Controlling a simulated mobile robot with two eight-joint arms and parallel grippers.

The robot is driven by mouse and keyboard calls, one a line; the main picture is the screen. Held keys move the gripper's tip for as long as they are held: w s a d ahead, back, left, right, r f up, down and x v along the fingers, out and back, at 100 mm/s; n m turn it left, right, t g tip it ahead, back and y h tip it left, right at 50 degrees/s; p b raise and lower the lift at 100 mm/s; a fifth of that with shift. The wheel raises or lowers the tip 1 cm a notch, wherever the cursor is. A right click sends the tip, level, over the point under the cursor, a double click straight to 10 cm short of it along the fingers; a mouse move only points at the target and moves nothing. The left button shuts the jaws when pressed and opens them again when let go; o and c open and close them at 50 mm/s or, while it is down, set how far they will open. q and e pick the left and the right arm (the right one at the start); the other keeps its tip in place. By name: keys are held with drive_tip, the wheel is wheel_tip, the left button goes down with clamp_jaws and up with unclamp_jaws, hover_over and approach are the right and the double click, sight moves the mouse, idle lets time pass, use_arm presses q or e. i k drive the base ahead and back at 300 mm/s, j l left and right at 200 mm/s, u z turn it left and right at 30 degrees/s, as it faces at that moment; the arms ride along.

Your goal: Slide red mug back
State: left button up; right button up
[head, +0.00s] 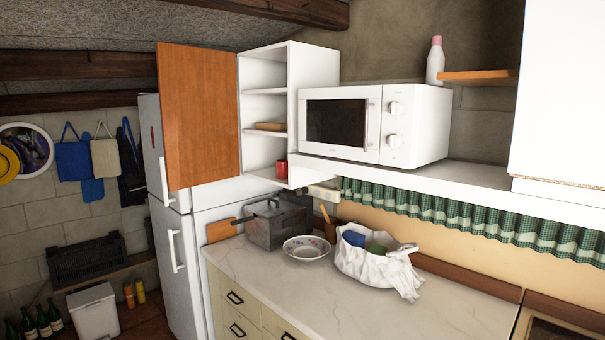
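The red mug (281,169) stands on the bottom shelf of the white wall cupboard (292,110), near the shelf's front edge and toward its right side. The cupboard's orange-brown wooden door (198,115) stands open to the left. A rolling-pin-like wooden item (270,126) lies on the shelf above the mug. Neither of my grippers shows in the head view.
A white microwave (377,124) stands on the shelf right of the cupboard. On the marble counter (360,312) below are a grey metal box (278,222), a patterned bowl (306,248) and a white bag (372,264). The front of the counter is clear.

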sight(281, 165)
drive_tip(key=i+j+z, duration=0.15)
drive_tip(key=i+j, duration=0.8)
drive_tip(key=i+j+z, duration=0.2)
drive_tip(key=i+j, duration=0.2)
drive_tip(key=j, duration=0.25)
drive_tip(key=i+j+z, duration=0.25)
drive_tip(key=j, duration=0.4)
drive_tip(key=i+j+z, duration=0.1)
drive_tip(key=i+j, duration=0.15)
drive_tip(key=i+j+z, duration=0.1)
drive_tip(key=j, duration=0.4)
